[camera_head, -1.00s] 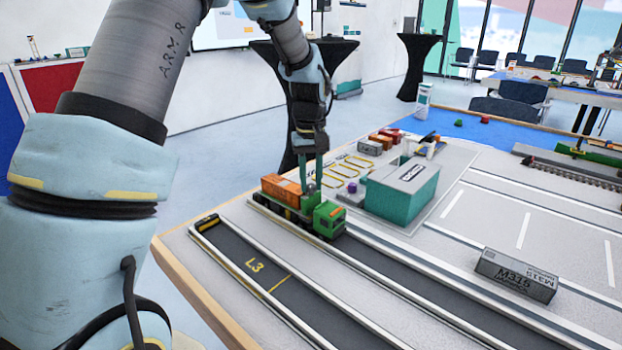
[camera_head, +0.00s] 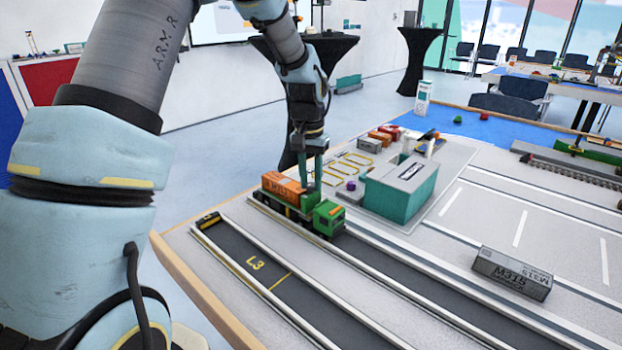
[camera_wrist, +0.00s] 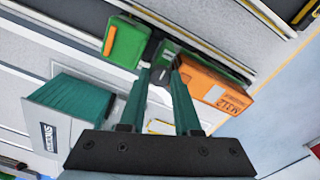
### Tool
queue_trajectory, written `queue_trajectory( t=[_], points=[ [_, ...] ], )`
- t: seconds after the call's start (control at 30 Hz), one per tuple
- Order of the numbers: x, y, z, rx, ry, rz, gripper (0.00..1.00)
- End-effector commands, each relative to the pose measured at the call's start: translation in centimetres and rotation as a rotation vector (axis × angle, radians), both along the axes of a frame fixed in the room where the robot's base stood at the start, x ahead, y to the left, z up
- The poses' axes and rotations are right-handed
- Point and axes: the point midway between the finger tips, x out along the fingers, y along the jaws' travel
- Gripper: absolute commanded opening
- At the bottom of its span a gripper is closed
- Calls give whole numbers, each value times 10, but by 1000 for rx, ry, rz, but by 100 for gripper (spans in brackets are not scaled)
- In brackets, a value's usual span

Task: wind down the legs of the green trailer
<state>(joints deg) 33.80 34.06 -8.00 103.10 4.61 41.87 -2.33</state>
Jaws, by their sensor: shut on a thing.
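The green trailer (camera_head: 275,205) stands in the lane at the table's left side, behind a green truck cab (camera_head: 328,216). It carries an orange container (camera_head: 284,188), marked M312 in the wrist view (camera_wrist: 217,86). My gripper (camera_head: 317,190) points down at the front end of the trailer, between cab and container. In the wrist view my gripper (camera_wrist: 161,78) is shut on a small grey part (camera_wrist: 158,80), mostly hidden between the teal fingers. The trailer's legs cannot be made out.
A teal building with a grey roof (camera_head: 401,190) stands close to the right of the truck. Small containers (camera_head: 368,145) stand behind it. A grey container marked M315 (camera_head: 512,273) lies at the right front. The lane marked L3 (camera_head: 262,270) is clear except for a yellow-black block (camera_head: 208,220).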

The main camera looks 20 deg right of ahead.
Motion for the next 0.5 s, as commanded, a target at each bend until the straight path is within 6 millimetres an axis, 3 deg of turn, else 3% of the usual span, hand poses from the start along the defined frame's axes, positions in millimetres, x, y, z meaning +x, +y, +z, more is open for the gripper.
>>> queue_trajectory(
  t=[0.37,0.4,0.5],
  points=[
    [1,3,-3,6,2,-1,0],
    [1,3,-3,6,2,0,36],
    [1,3,-3,4,2,0,47]
  ],
)
